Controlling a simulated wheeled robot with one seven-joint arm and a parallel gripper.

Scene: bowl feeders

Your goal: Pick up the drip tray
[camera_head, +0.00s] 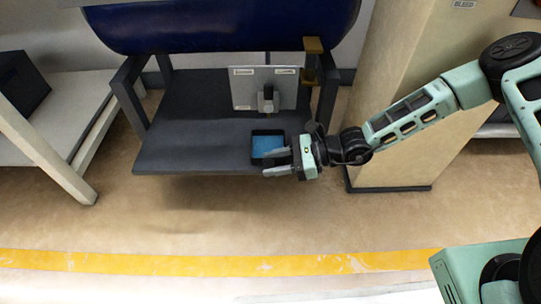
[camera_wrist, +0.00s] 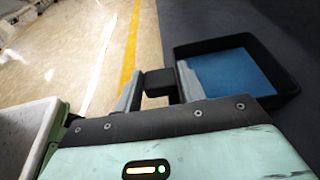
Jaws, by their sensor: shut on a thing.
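The drip tray (camera_head: 267,132) is a small black square tray with a blue inside, at the front right of the dark grey shelf. In the wrist view the tray (camera_wrist: 215,43) is at the upper right, and a black block-like tab (camera_wrist: 157,83) stands out at its near left side. My gripper (camera_head: 280,163) is at the tray's front edge. In the wrist view its fingers (camera_wrist: 160,88) stand on both sides of the tab and are shut on it. The tray looks level; whether its underside touches the shelf cannot be told.
The dark shelf (camera_head: 190,145) is clear left of the tray. Behind the tray stand a grey plate (camera_head: 245,88) with a tap-like fitting (camera_head: 267,98) and a brass-coloured valve (camera_head: 312,62). A blue tank (camera_head: 220,25) hangs above. A beige column (camera_head: 400,120) stands to the right.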

